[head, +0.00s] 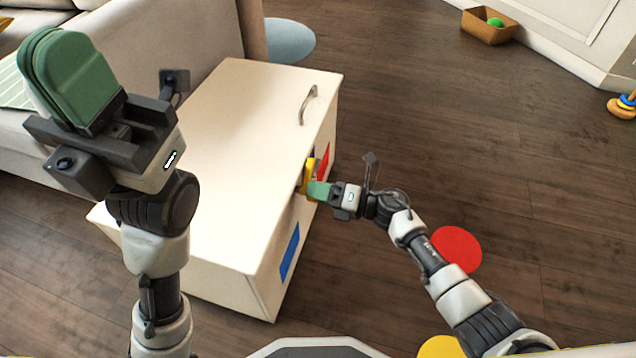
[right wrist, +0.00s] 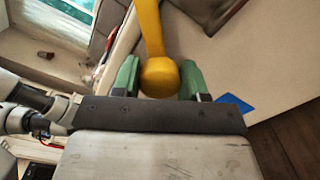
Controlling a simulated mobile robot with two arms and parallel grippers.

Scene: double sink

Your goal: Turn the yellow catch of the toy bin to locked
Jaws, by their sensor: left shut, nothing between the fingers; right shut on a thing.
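The toy bin (head: 215,150) is a cream box with a metal handle on its lid. Its yellow catch (head: 310,168) is on the side face to the right, close beside a red mark (head: 324,160). A blue mark (head: 290,252) is lower on the same face. My right gripper (head: 318,190) is at the catch. In the right wrist view its green fingers are on both sides of the rounded knob of the catch (right wrist: 160,77), shut on it. My left gripper (head: 65,70) is raised at the upper left, shut and empty. My right fingers hide part of the catch in the head view.
A sofa (head: 165,35) stands behind and left of the bin. A red disc (head: 456,250) and a yellow disc (head: 440,347) lie on the floor near my right arm. A box with a green ball (head: 496,22) and ring toy (head: 623,103) are far right. The floor between is clear.

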